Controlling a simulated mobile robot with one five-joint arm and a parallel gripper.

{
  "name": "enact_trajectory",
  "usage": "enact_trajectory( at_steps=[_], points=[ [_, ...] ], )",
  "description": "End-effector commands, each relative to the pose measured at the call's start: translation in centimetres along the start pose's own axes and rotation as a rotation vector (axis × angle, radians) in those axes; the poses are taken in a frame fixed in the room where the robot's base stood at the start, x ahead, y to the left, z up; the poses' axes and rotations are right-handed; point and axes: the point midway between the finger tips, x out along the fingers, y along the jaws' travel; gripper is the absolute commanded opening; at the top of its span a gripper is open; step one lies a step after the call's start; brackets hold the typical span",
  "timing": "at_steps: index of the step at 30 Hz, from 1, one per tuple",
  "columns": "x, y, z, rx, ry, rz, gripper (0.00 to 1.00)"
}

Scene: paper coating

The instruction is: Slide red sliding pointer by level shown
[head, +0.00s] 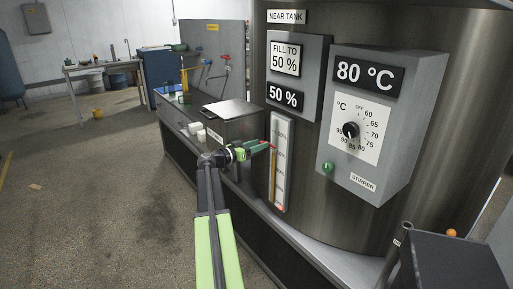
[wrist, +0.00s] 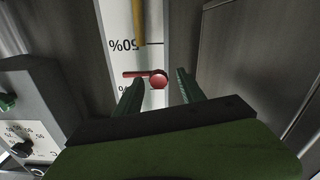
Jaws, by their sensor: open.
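The level gauge (head: 283,178) is a white upright strip with percent marks on the tank, left of the heater box. Its amber column (wrist: 138,22) ends close to the 50 % mark in the wrist view, where the print is upside down. The red sliding pointer (wrist: 158,81) has a round knob and a thin arm. It sits past the column's end, on the higher-level side of the 50 % mark. My gripper (wrist: 160,77) is open, with one green finger on each side of the knob. Gaps show between knob and fingers. In the head view my gripper (head: 263,147) is at the gauge.
Signs on the tank read "FILL TO 50 %" (head: 285,58) and "50 %" (head: 285,97). The grey heater box (head: 392,120) with a dial stands out right of the gauge. A metal box (head: 232,118) and white blocks (head: 196,131) are on the bench to the left.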

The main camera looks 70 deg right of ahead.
Motion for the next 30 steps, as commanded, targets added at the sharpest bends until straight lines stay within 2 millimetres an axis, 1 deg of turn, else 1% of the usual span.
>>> enact_trajectory(
  at_steps=[7,8,18,30],
  points=[
    [0.08,0.0,0.0,0.0,0.0,0.0,0.47],
    [0.07,0.0,0.0,0.0,0.0,0.0,0.44],
    [0.0,-0.05,-0.01,0.0,0.0,-0.001,0.0],
    [-0.07,-0.17,-0.04,0.0,0.001,-0.004,0.0]
  ],
)
